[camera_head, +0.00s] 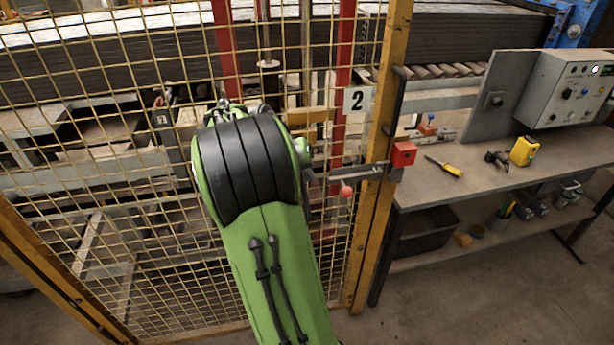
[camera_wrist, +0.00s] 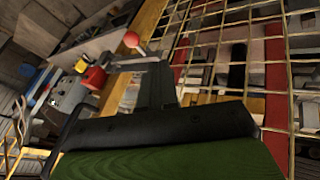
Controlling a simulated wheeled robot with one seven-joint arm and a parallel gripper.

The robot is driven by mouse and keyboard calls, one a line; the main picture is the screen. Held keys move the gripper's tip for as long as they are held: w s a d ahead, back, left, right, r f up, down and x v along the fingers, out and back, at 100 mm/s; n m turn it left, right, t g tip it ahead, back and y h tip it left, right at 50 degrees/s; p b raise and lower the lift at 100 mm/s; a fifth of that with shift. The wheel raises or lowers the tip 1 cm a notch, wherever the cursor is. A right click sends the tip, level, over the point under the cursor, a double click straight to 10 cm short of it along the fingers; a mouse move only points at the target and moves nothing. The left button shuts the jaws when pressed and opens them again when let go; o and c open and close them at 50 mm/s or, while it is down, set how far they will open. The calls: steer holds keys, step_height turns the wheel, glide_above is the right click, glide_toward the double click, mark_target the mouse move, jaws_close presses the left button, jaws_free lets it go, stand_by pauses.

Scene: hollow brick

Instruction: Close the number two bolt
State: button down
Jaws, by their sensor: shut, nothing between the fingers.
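The number two sign (camera_head: 357,100) is a white plate on the mesh gate, left of the yellow post. Below it a grey metal bolt (camera_head: 362,171) lies across the gate edge and post, with a red ball knob (camera_head: 346,190) hanging under its left part. A red block (camera_head: 403,154) sits at the post, by the bolt's right end; I cannot tell how far the bolt is slid. The wrist view also shows the knob (camera_wrist: 131,39) and red block (camera_wrist: 94,78). My gripper (camera_wrist: 162,84) is shut and empty, close to the bolt; my green arm mostly hides it in the head view.
The yellow mesh gate (camera_head: 110,187) fills the left side. A black handle (camera_head: 394,100) stands on the post above the red block. A workbench (camera_head: 490,182) at right carries a screwdriver (camera_head: 444,167), a yellow tape measure (camera_head: 524,151) and a control box (camera_head: 568,88). Floor is clear in front.

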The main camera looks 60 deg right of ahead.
steer(key=s+d+f+b, duration=0.1)
steer(key=s+d+f, duration=0.3)
steer(key=d+f, duration=0.2)
steer(key=shift+s+d+f, duration=0.25)
steer(key=shift+s+f, duration=0.05)
steer(key=shift+f, duration=0.45)
steer(key=s+d, duration=0.3)
steer(key=shift+s+d+b, duration=0.3)
steer(key=shift+s, duration=0.05)
steer(key=shift+r, duration=0.1)
